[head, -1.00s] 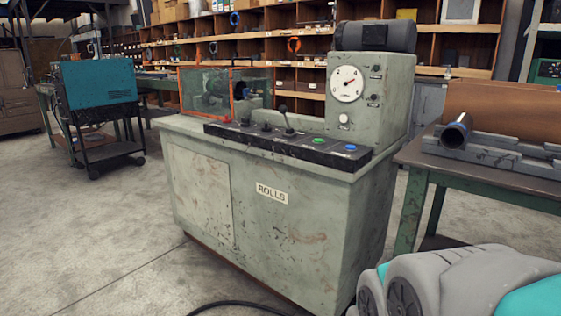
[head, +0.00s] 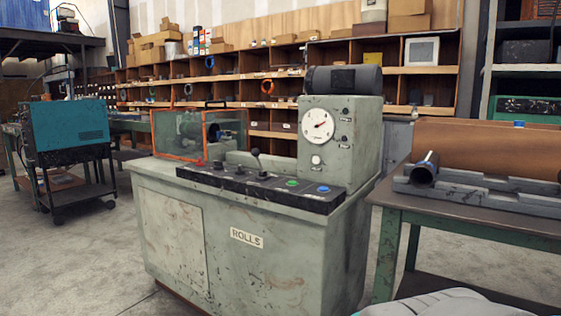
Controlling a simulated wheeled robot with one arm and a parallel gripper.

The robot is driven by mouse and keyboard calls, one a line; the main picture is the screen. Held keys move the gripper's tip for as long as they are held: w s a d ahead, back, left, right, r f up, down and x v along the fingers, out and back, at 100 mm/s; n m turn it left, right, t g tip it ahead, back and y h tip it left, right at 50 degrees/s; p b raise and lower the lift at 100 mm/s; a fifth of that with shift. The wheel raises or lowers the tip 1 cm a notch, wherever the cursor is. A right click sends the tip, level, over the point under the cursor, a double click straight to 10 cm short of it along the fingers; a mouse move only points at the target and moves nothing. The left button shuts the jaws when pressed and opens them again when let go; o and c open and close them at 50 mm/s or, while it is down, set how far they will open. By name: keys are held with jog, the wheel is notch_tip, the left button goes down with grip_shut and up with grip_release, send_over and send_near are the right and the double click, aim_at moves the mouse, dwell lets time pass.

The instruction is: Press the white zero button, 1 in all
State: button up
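A small round white button (head: 316,160) sits on the upright grey-green housing of the machine, just below a round white dial gauge (head: 317,125) with a red needle. It is likely the zero button, but no lettering on it can be read. The machine cabinet (head: 185,240) has a "ROLLS" plate on its front. My gripper is not in view. Only a grey rounded part of my own body shows at the bottom right edge. Nothing covers the button.
The sloping black panel (head: 225,180) has levers, a green button (head: 292,183) and a blue button (head: 323,188). A bench (head: 470,212) with a pipe (head: 424,172) stands to the right. Open floor lies at the left, before a teal machine (head: 68,135) on a cart.

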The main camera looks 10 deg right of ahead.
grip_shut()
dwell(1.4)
